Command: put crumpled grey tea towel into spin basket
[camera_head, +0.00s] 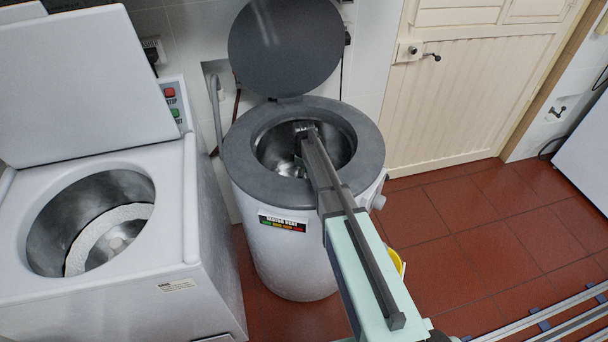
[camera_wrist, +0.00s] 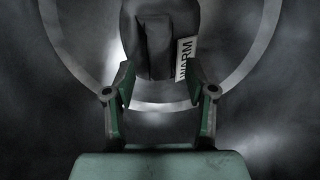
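A dark grey bunched cloth (camera_wrist: 158,45), which looks like the tea towel, shows at the top centre of the wrist view. It has a white tag reading WARM. My gripper (camera_wrist: 160,72) has a green-padded finger at each side of the cloth's near end, with a gap between the fingertips. I cannot tell whether the fingers press on the cloth. In the head view my gripper (camera_head: 301,160) is inside the mouth of the round grey-topped tub (camera_head: 235,155), partly hidden by my arm. I cannot make out the cloth there.
The tub's round grey lid (camera_head: 286,45) stands open behind it. A white machine (camera_head: 172,240) on the left has an open metal drum (camera_head: 65,220) with a pale ring inside, and a raised lid (camera_head: 75,85).

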